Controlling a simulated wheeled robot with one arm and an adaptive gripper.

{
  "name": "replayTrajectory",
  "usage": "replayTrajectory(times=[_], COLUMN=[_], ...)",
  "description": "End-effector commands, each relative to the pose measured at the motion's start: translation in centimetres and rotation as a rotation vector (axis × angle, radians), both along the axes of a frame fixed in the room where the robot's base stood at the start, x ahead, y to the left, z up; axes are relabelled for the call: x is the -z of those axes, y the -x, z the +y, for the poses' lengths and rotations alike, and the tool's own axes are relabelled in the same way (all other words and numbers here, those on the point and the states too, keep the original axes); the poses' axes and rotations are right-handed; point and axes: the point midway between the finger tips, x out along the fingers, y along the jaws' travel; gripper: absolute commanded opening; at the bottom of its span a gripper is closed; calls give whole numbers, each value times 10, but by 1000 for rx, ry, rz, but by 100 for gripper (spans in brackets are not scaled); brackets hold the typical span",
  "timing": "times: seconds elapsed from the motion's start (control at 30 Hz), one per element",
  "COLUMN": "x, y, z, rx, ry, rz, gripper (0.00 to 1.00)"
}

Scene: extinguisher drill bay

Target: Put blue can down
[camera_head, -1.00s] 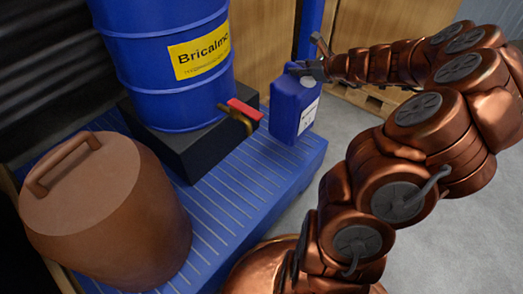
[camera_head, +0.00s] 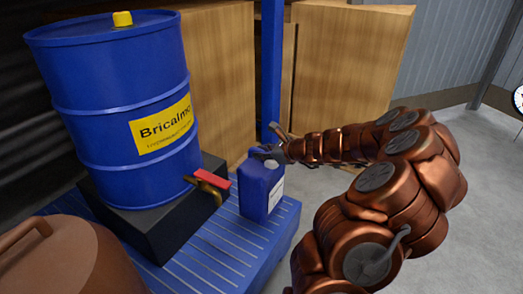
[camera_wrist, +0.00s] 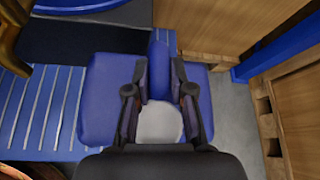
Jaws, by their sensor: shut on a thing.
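The blue can (camera_head: 262,188) is a boxy jerrycan with a white label on its side, upright at the right part of the blue slatted platform (camera_head: 215,250). My gripper (camera_head: 268,153) is at its top. In the wrist view, the two fingers of my gripper (camera_wrist: 160,95) close on the raised handle of the blue can (camera_wrist: 100,98), with a pale round cap between them. The can's underside is hard to see, so I cannot tell whether it touches the platform.
A blue drum (camera_head: 120,110) labelled Bricalmo stands on a black block (camera_head: 150,225), with a brass tap and red handle (camera_head: 212,180) sticking out near the can. A brown lidded bin (camera_head: 70,260) is at the lower left. A blue post (camera_head: 272,70) and wooden crates (camera_head: 345,70) stand behind.

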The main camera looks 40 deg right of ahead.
Motion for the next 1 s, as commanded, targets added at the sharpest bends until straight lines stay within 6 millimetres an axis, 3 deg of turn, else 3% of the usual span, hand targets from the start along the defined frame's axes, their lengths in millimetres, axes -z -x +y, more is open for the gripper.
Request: replayTrajectory(times=[0.2, 0.43, 0.47, 0.67, 1.0], x=[23, 23, 24, 24, 24], y=[0, 0, 0, 0, 1], z=[0, 0, 0, 0, 0], rx=[1, 0, 0, 0, 0], ry=[-1, 0, 2, 1, 1], rz=[-2, -2, -1, 0, 0], gripper=[0, 0, 24, 45, 47])
